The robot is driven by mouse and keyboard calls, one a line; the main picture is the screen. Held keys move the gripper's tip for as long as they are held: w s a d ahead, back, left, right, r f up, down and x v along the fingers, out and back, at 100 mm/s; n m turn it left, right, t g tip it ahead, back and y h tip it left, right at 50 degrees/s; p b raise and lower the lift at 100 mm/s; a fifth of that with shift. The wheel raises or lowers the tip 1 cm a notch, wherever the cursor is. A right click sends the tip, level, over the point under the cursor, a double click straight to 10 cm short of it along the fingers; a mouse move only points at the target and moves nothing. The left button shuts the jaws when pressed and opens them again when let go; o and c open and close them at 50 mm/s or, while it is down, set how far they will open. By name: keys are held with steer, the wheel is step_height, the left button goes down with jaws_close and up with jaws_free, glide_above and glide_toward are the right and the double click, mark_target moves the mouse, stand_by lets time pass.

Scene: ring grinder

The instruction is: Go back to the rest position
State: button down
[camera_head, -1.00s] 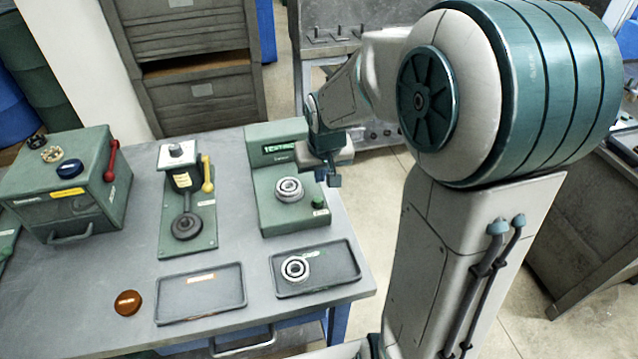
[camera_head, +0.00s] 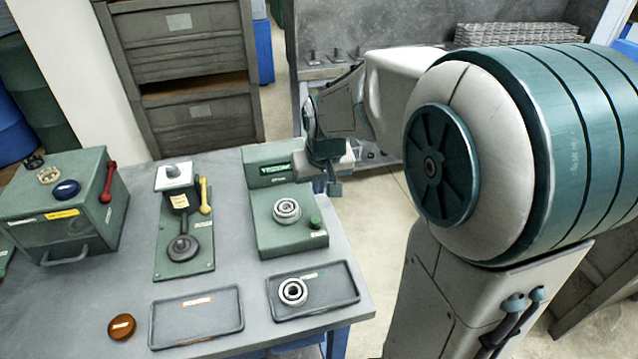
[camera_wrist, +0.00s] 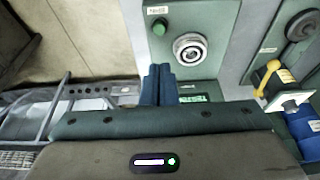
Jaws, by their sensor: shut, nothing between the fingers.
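My gripper (camera_head: 334,187) is shut and empty, beside the back right corner of the green testing machine (camera_head: 262,232). In the wrist view my gripper's fingers (camera_wrist: 159,85) are together, and the testing machine (camera_wrist: 207,62) lies just beyond them. A metal ring (camera_head: 287,210) sits on the testing machine; it also shows in the wrist view (camera_wrist: 190,49). Another ring (camera_head: 292,291) lies in the right dark tray (camera_head: 340,296). My arm reaches in from the right and stands apart from the rings.
On the table (camera_head: 110,285) are a green box with a red lever (camera_head: 65,205), a green lever press (camera_head: 183,230), an empty tray (camera_head: 196,316) and a round brown button (camera_head: 121,326). A grey drawer cabinet (camera_head: 185,75) stands behind. Floor shows right of the table.

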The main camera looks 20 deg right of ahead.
stand_by(0.3)
steer(key=s+r, duration=0.3)
steer(key=s, duration=1.5)
stand_by(5.9)
